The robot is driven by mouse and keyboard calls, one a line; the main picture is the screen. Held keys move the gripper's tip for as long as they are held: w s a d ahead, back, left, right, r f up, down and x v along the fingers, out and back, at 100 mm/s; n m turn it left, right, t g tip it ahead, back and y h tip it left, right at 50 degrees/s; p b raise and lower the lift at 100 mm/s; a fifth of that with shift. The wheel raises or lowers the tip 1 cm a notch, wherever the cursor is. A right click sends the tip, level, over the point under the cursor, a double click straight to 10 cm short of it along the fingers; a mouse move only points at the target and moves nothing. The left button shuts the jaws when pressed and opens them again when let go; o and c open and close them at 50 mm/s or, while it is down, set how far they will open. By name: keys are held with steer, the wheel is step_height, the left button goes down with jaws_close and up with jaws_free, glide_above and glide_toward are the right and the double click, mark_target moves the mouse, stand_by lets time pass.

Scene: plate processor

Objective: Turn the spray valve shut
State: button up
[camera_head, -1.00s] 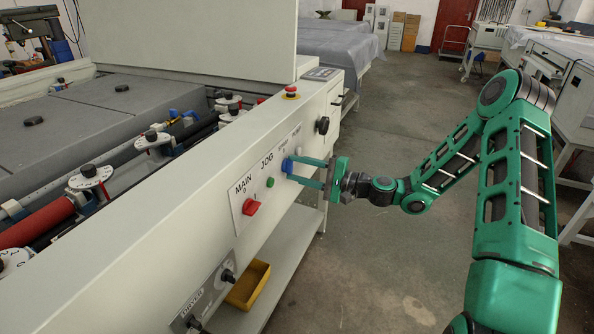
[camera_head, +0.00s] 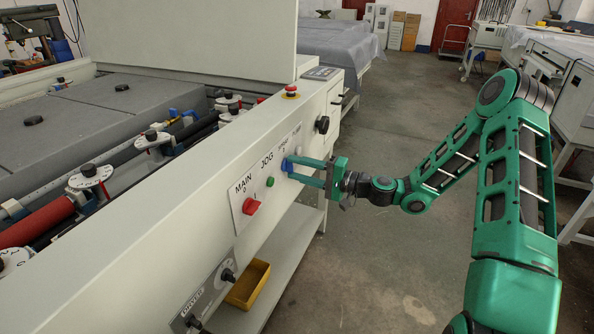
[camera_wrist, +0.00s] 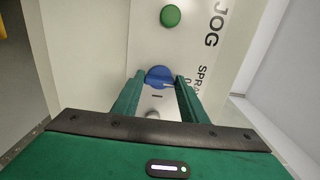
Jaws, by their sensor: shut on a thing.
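The spray valve is a blue knob (camera_head: 287,164) on the white front panel of the machine, to the right of the JOG button. It also shows in the wrist view (camera_wrist: 158,74), with a light pointer line on it and the partly hidden "SPR" label beside it. My gripper (camera_head: 292,169) reaches in from the right, its two green fingers at the knob. In the wrist view my gripper (camera_wrist: 160,82) has one finger on each side of the knob, shut on it. The fingers hide part of the knob's edge and panel markings.
A green JOG button (camera_head: 270,182) and a red MAIN switch (camera_head: 251,207) lie left of the knob. A black knob (camera_head: 322,125) and a red emergency stop (camera_head: 291,91) are to the right and above. A yellow tray (camera_head: 247,285) sits below.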

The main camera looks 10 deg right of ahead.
steer(key=o, duration=1)
steer(key=shift+f, duration=0.25)
steer(key=shift+o, duration=0.2)
steer(key=shift+r, duration=0.1)
steer(key=v, duration=1)
steer(key=shift+s+d, duration=0.2)
steer(key=shift+d, duration=0.15)
